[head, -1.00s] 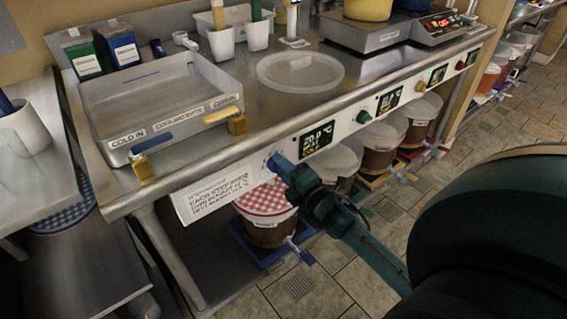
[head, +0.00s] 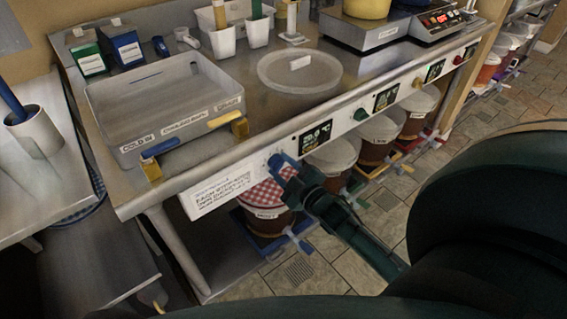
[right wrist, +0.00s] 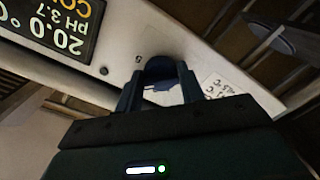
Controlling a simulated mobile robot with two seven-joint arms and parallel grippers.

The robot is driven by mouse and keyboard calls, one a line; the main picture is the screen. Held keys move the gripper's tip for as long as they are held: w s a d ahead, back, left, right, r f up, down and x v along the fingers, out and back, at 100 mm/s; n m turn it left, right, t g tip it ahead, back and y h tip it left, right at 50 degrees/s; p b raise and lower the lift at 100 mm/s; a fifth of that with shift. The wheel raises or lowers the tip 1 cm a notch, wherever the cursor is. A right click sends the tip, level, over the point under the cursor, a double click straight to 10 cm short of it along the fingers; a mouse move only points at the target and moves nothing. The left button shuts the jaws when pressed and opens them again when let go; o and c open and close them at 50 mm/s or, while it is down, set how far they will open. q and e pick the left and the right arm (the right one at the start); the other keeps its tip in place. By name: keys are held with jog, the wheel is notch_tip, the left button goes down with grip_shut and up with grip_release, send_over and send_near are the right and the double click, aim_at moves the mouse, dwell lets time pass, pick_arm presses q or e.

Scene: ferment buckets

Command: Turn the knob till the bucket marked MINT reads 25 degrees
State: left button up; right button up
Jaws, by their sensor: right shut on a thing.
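My right gripper (head: 281,168) is shut on the blue knob (head: 274,160) at the left end of the white front panel. In the right wrist view my right gripper (right wrist: 160,88) has a finger on each side of the blue knob (right wrist: 159,68). The display (head: 315,137) right of the knob reads 20.0 °C and pH 3.7, upside down in the wrist view (right wrist: 60,25). A bucket with a red checked cloth (head: 266,197) stands below the knob; its label is too small to read. No MINT mark is legible. My left gripper is out of view.
More lidded buckets (head: 378,130) stand under the counter to the right, below other displays and knobs. A printed notice (head: 222,189) hangs left of the gripped knob. A metal tray (head: 165,95) sits on the counter above. The tiled floor in front is clear.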

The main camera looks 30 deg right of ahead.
pick_arm(q)
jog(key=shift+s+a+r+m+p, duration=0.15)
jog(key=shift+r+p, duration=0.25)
jog(key=shift+p, duration=0.25)
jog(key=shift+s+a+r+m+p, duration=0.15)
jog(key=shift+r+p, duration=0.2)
jog(key=shift+p, duration=0.3)
pick_arm(e)
jog(key=shift+a+m, duration=0.1)
jog(key=shift+m, duration=4.2)
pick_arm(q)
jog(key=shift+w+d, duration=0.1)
pick_arm(e)
jog(key=shift+m, duration=0.3)
jog(key=o, duration=0.9)
jog(key=shift+o, duration=0.2)
jog(key=s, duration=1.3)
jog(key=shift+d, duration=0.45)
